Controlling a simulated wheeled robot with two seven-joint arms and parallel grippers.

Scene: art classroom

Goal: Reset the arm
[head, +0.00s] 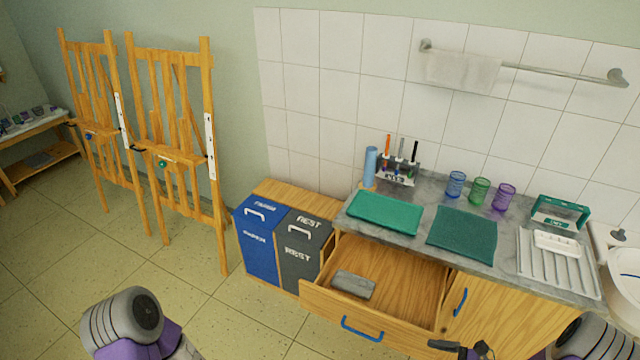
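My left arm shows only as a grey and purple link at the bottom left; its gripper is out of view. My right gripper (462,349) is at the bottom edge, in front of the cabinet and just right of the open drawer (405,284). Only its dark end parts show, and I cannot tell if the fingers are apart. I see nothing held in it. A grey block-like item (354,285) lies in the drawer, at its left side.
The counter (410,240) holds a green tray (385,212), a dark green cloth (462,232), cups (479,190), a brush holder (396,175) and a white drying rack (556,262). Blue and grey bins (258,242) stand left of the drawer. Easels (176,150) stand further left; the floor before them is clear.

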